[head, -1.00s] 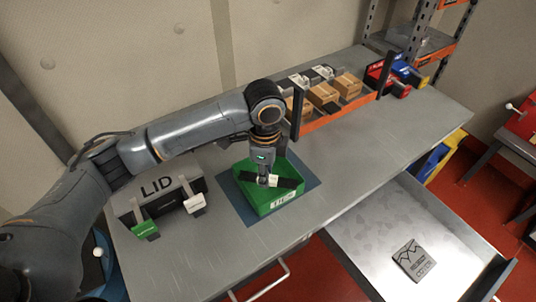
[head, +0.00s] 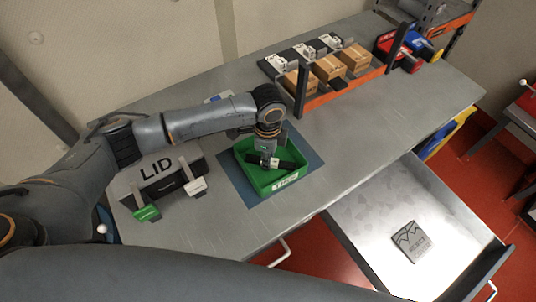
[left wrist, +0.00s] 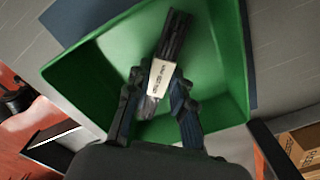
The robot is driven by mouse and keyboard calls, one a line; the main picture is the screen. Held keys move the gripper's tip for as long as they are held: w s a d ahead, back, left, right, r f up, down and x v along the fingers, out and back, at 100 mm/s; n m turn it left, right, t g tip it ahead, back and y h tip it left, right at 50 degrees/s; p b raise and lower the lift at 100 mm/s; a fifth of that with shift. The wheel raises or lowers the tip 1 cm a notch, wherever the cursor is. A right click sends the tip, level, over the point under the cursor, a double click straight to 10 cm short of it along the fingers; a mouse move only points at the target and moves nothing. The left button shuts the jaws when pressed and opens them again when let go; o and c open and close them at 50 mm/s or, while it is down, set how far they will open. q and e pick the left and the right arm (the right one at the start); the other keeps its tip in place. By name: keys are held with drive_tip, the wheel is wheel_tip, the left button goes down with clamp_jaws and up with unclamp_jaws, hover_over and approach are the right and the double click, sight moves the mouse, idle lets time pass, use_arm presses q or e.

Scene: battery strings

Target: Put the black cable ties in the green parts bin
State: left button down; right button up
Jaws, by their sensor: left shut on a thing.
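The black cable ties (left wrist: 176,35) are a dark bundle with a white label band, which shows in the left wrist view. In the head view the ties (head: 289,166) are at the green parts bin (head: 279,188), inside or just over its opening. My left gripper (left wrist: 158,92) is shut on the bundle around the label. In the head view this gripper (head: 268,165) points down into the bin, hiding part of the ties and bin floor. Whether the ties touch the floor I cannot tell. My right gripper is not in view.
The bin stands on a blue mat (head: 238,183) on the grey bench (head: 345,140). A box marked LID (head: 158,175) is to the left. An orange-edged rack with cardboard boxes (head: 328,68) is behind right. An open drawer (head: 370,225) holds a dark plate (head: 411,241).

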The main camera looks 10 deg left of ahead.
use_arm(q)
drive_tip(key=shift+f, duration=0.15)
drive_tip(key=c, duration=1.2)
unclamp_jaws()
drive_tip(key=shift+o, duration=0.2)
drive_tip(key=shift+r, duration=0.65)
wheel_tip(320, 180, up, 11)
drive_tip(key=b, duration=0.2)
drive_tip(key=shift+b, duration=0.35)
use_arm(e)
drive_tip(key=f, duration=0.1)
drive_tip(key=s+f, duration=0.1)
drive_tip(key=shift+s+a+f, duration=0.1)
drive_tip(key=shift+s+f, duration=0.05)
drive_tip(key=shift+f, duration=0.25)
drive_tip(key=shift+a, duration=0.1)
